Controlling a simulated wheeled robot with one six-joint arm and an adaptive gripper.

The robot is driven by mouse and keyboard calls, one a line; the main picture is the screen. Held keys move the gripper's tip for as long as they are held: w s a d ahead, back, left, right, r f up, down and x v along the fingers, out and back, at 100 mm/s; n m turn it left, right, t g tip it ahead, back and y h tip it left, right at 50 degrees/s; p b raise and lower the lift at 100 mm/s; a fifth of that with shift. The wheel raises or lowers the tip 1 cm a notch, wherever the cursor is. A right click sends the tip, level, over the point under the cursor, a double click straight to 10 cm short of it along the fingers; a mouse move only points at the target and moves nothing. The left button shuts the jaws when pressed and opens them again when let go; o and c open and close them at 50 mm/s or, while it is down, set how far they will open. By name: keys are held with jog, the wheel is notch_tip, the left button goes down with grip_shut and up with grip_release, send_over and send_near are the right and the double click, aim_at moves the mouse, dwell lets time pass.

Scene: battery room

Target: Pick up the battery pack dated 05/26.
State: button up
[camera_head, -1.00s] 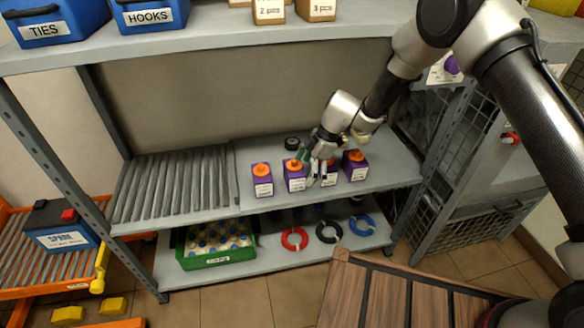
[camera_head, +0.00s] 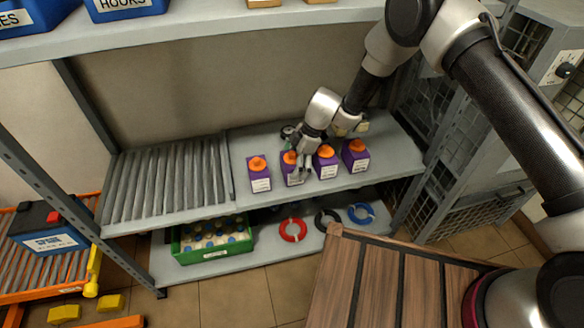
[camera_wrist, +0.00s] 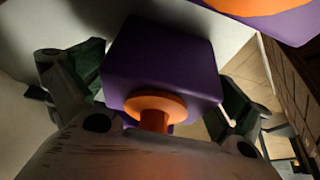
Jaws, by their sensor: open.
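Several purple battery packs with orange caps and white labels stand in a row on the middle shelf: the leftmost pack (camera_head: 260,180), the second pack (camera_head: 288,176), the third pack (camera_head: 327,168) and the rightmost pack (camera_head: 356,158). The label dates are too small to read, so I cannot tell which is 05/26. My gripper (camera_head: 301,163) is open, pointing down at the second pack and partly hiding it. In the wrist view, my gripper's fingers (camera_wrist: 158,98) lie either side of a purple pack (camera_wrist: 165,65), with its orange cap near the palm. Contact is unclear.
Neighbouring packs stand close on both sides; one shows in the wrist view (camera_wrist: 285,22). A ribbed roller section (camera_head: 165,185) lies left. The upper shelf (camera_head: 200,38) overhangs. Below are a green crate (camera_head: 212,252) and coloured rings. A wire cage (camera_head: 465,190) stands right.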

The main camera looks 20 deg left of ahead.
jog(key=shift+s+a+f, duration=0.1)
jog(key=shift+a+f, duration=0.1)
jog(key=shift+f, duration=0.35)
jog(key=c, duration=1.4)
jog(key=shift+r, duration=0.1)
